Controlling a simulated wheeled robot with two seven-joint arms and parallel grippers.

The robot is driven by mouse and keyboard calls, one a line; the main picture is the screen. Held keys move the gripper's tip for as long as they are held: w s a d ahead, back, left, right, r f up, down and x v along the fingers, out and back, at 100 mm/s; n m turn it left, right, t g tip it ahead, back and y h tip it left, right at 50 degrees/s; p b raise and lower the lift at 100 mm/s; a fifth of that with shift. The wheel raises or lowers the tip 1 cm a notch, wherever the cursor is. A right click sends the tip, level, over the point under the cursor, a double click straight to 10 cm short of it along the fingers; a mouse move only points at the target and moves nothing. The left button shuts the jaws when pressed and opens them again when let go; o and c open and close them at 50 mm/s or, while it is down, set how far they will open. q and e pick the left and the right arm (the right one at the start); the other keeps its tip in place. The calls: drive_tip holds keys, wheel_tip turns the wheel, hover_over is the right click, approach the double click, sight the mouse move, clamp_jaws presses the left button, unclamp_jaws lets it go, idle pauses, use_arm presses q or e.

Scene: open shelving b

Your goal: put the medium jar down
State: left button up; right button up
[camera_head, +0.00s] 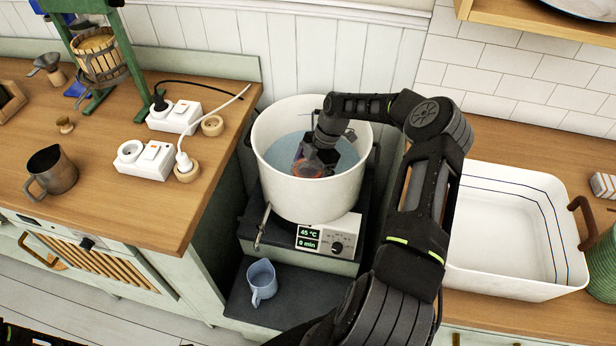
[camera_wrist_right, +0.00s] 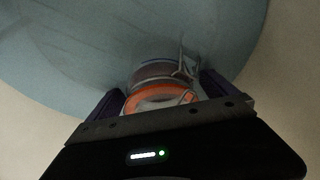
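The medium jar (camera_head: 308,168) is clear glass with an orange seal. It is inside the big white pot (camera_head: 318,197), at the blue-grey water. The right wrist view shows the jar's orange ring and wire clip (camera_wrist_right: 160,95) close up. My right gripper (camera_head: 318,158) reaches down into the pot from above. Its two fingers (camera_wrist_right: 163,92) stand on both sides of the jar and appear closed on it. The jar's lower part is hard to make out, so I cannot tell whether it touches the pot's bottom.
The pot stands on a heater (camera_head: 318,241) reading 45 °C and 0 min. A blue jug (camera_head: 262,281) sits on the lower step. A white basin (camera_head: 503,283) stands on the right counter. Power strips (camera_head: 145,160) and a metal pitcher (camera_head: 52,170) are on the left counter.

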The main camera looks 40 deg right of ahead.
drive_tip(key=shift+r, duration=0.15)
drive_tip(key=shift+d+r, duration=0.15)
drive_tip(key=b+v, duration=0.2)
drive_tip(key=v, duration=0.9)
drive_tip(key=shift+r, duration=0.25)
